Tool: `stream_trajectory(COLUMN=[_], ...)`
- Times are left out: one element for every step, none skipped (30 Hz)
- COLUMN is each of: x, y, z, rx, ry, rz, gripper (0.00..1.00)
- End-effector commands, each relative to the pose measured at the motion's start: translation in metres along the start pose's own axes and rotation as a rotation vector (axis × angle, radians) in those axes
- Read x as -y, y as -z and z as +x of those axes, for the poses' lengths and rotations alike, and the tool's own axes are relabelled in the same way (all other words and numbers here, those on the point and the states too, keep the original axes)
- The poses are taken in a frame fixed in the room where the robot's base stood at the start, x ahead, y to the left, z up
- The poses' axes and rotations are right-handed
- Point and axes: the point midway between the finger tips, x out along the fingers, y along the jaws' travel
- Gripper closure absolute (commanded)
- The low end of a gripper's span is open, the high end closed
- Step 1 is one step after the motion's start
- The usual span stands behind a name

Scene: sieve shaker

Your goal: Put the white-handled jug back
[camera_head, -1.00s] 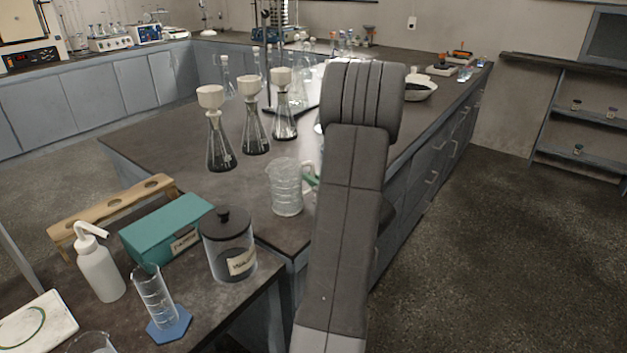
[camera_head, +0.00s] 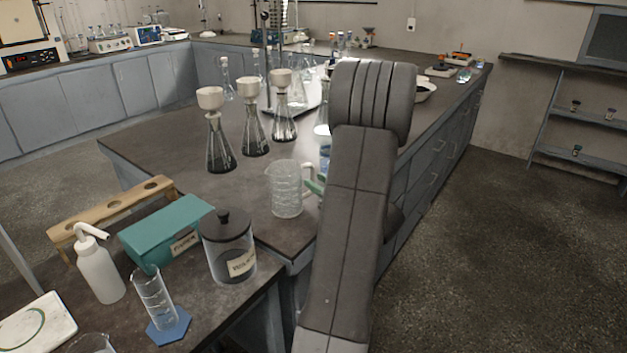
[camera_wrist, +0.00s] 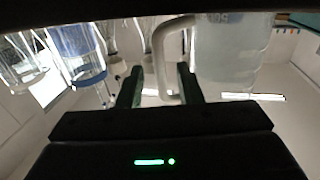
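The jug (camera_head: 286,192) is clear, ribbed glass with a white handle (camera_head: 309,172). It stands upright on the dark bench near its front corner. In the wrist view the jug (camera_wrist: 228,55) is at the upper right, and its pale handle (camera_wrist: 161,62) reaches down between my fingers. My gripper (camera_wrist: 160,84) is open, with one dark finger on each side of the handle and a gap visible. In the head view my arm hides most of the gripper; only a green part shows beside the handle.
Three funnel-topped flasks (camera_head: 255,135) stand behind the jug. A flask with blue liquid (camera_head: 324,150) stands close behind the gripper, partly hidden by my arm. A lidded jar (camera_head: 229,255) and teal box (camera_head: 165,232) are on the nearer bench. Open floor lies right.

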Motion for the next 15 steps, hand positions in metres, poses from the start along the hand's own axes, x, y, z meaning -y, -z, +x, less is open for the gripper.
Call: stream_trajectory(x=[-0.002,-0.002,-0.001,-0.001,-0.002,-0.002,-0.001,-0.001,-0.001,-0.001,-0.001,-0.001,-0.001,-0.001,-0.001], y=[0.0,0.0,0.0,0.0,0.0,0.0,0.0,0.0,0.0,0.0,0.0,0.0,0.0,0.0,0.0], z=[-0.011,-0.017,-0.025,-0.031,-0.036,-0.044,-0.049,-0.054,-0.061,-0.065,-0.07,-0.075,-0.079,-0.082,-0.086], rx=[0.0,0.0,0.001,0.0,0.0,0.0,0.001,0.0,0.0,0.0,0.0,0.0,0.0,0.0,0.0], ry=[-0.005,-0.005,-0.006,-0.005,-0.005,-0.006,-0.005,-0.005,-0.005,-0.005,-0.005,-0.004,-0.004,-0.003,-0.002], rz=[0.001,0.001,0.002,0.002,0.001,0.001,0.001,0.001,0.0,-0.001,-0.001,0.0,0.0,0.0,0.0], gripper=[0.67,0.67,0.67,0.67,0.67,0.67,0.67,0.67,0.67,0.67,0.67,0.67,0.67,0.67,0.67])
